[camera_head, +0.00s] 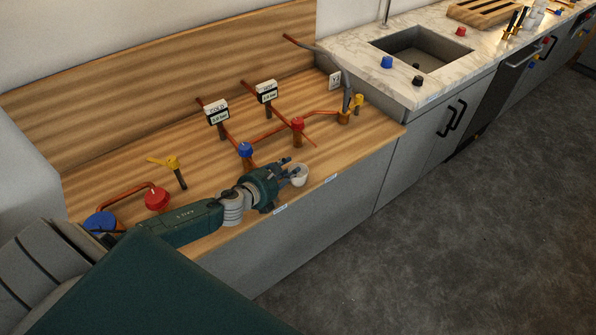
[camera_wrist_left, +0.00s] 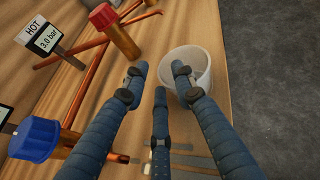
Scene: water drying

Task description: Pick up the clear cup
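A whitish, see-through-looking cup (camera_head: 300,176) stands upright near the front edge of the wooden counter. In the left wrist view the cup (camera_wrist_left: 203,56) is just beyond the fingertips, with one blue finger overlapping its near side. I cannot tell whether that finger touches it. My left gripper (camera_head: 287,168) reaches in from the left, low over the counter, beside the cup. In the left wrist view its three fingers (camera_wrist_left: 160,75) are spread apart with nothing between them. My right gripper is not in view.
Copper pipes with a blue knob (camera_head: 245,149), a red knob (camera_head: 297,124) and upright gauge signs (camera_head: 217,113) stand behind the gripper. A curved faucet (camera_head: 346,90) is to the right. The wooden counter's front edge (camera_head: 350,163) is close to the cup.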

